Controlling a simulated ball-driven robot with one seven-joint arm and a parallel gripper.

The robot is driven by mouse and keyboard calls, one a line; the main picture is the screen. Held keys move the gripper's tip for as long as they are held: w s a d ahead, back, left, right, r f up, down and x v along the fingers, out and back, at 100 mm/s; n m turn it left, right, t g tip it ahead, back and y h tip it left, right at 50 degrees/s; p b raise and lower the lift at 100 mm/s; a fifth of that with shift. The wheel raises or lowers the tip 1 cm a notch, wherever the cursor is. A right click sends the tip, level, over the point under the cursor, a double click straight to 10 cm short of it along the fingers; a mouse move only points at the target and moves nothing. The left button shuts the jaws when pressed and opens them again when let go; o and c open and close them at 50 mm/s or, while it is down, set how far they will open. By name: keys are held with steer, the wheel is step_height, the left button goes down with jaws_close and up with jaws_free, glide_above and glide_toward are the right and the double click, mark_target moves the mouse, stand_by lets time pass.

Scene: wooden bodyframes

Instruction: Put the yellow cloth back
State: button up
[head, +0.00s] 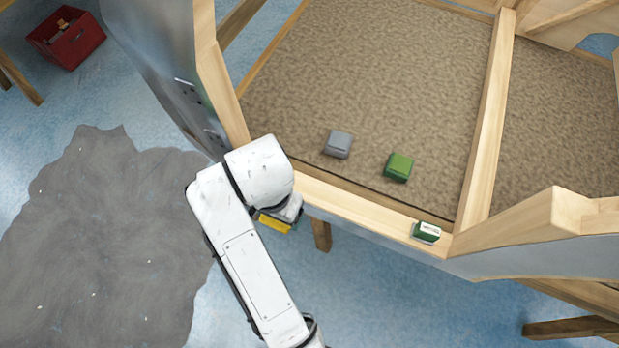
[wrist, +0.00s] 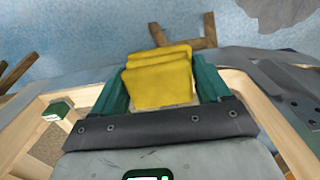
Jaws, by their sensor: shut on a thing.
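The yellow cloth (wrist: 160,82) is a folded stack between the two teal fingers of my gripper (wrist: 160,90) in the wrist view. My gripper is shut on it. In the head view the yellow cloth (head: 274,223) shows as a small strip under the end of my arm, just outside the front rail of the wooden frame. My gripper (head: 285,215) is mostly hidden there by my arm. A grey block (head: 338,144) and a green block (head: 398,167) lie on the brown surface inside the frame.
A green and white box (head: 426,232) sits on the front rail (head: 370,200) of the wooden frame; it also shows in the wrist view (wrist: 57,110). A red crate (head: 67,38) stands at the far left. A grey patch (head: 105,240) covers the blue floor at left.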

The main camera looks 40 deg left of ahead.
steer(key=w+a+f+b, duration=0.3)
steer(key=w+b, duration=0.1)
steer(key=w, duration=0.3)
glide_above(299, 185)
steer(key=f, duration=0.3)
steer(key=f+b, duration=0.1)
steer(key=f, duration=0.2)
steer(key=shift+s+d, duration=0.1)
steer(key=shift+s, duration=0.1)
steer(key=shift+w+f, duration=0.2)
steer(key=shift+f, duration=1.65)
steer(key=shift+f, duration=0.15)
steer(key=o, duration=1)
